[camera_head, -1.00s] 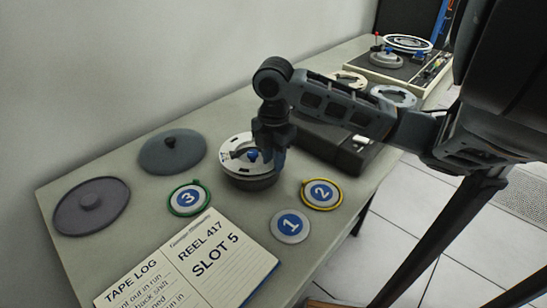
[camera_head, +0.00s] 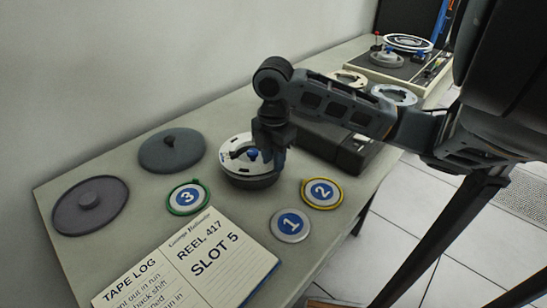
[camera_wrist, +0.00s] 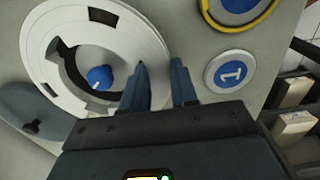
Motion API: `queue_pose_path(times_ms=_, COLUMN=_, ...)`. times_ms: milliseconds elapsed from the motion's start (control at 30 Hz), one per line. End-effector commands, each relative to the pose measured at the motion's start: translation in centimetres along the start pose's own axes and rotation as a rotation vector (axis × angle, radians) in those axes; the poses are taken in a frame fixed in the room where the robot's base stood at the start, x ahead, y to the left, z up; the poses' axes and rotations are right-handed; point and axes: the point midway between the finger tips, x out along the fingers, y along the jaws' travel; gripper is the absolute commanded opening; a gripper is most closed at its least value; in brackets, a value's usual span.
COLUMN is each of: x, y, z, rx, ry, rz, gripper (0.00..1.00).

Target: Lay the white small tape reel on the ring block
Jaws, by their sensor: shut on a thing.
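The white small tape reel (camera_head: 232,147) is in the middle of the table, over a dark round block (camera_head: 250,182) that looks like the ring block. A blue knob (camera_head: 252,155) shows in the reel's central opening, and also in the wrist view (camera_wrist: 100,77). My gripper (camera_head: 272,150) comes down at the reel's right side. In the wrist view my gripper (camera_wrist: 162,80) has its fingers either side of the rim of the white reel (camera_wrist: 135,40), shut on it. Whether the reel's underside touches the block is hidden.
Discs marked 3 (camera_head: 187,198), 2 (camera_head: 321,192) and 1 (camera_head: 290,224) lie in front. Two dark round lids (camera_head: 172,150) (camera_head: 90,204) lie left. An open log book (camera_head: 205,260) lies at the front edge. A dark box (camera_head: 335,145) stands behind my gripper.

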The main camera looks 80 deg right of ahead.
Motion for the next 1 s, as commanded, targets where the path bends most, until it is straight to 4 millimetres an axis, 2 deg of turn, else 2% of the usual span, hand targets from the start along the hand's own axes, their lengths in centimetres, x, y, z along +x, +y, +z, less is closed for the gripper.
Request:
queue_pose_path(times_ms=933, x=2.2, y=0.0, z=0.0, rx=0.000, ry=-0.001, rz=0.000, gripper=0.00)
queue_pose_path(times_ms=967, x=2.1, y=0.0, z=0.0, rx=0.000, ry=-0.001, rz=0.000, gripper=0.30)
queue_pose_path(times_ms=1000, x=2.1, y=0.0, z=0.0, rx=0.000, ry=0.000, rz=0.000, gripper=0.34)
